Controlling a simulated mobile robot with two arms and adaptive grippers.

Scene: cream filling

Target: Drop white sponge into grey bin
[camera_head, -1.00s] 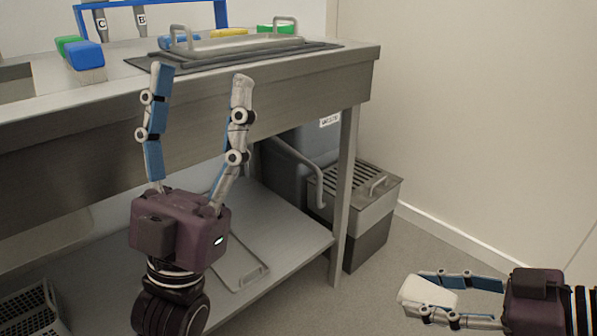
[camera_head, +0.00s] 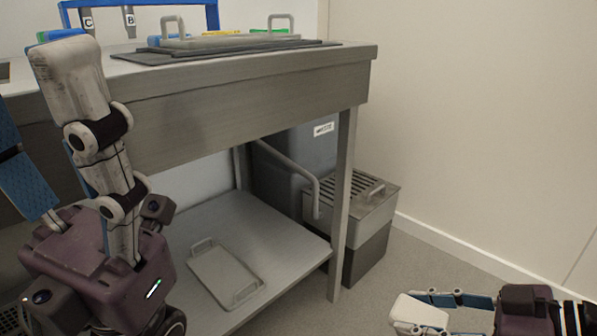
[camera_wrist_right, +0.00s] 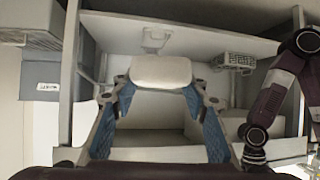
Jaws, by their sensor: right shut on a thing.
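The white sponge (camera_head: 418,312) is between the fingers of my right gripper (camera_head: 432,313) at the bottom right of the head view, held over the floor. In the right wrist view the sponge (camera_wrist_right: 160,70) sits across the fingertips of my right gripper (camera_wrist_right: 160,85), which is shut on it. The grey bin (camera_head: 288,165) with a white label stands behind the table leg, partly hidden by the table; its opening is not visible. It also shows at the left of the wrist view (camera_wrist_right: 45,103). My left gripper (camera_head: 35,105) is large at the left, fingers spread and empty.
A steel table (camera_head: 240,110) holds a lidded tray (camera_head: 230,41) on a dark mat. Its lower shelf (camera_head: 190,215) bears a flat handled lid (camera_head: 226,274). A slatted-top grey box (camera_head: 352,225) stands beside the bin. The floor at right is clear.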

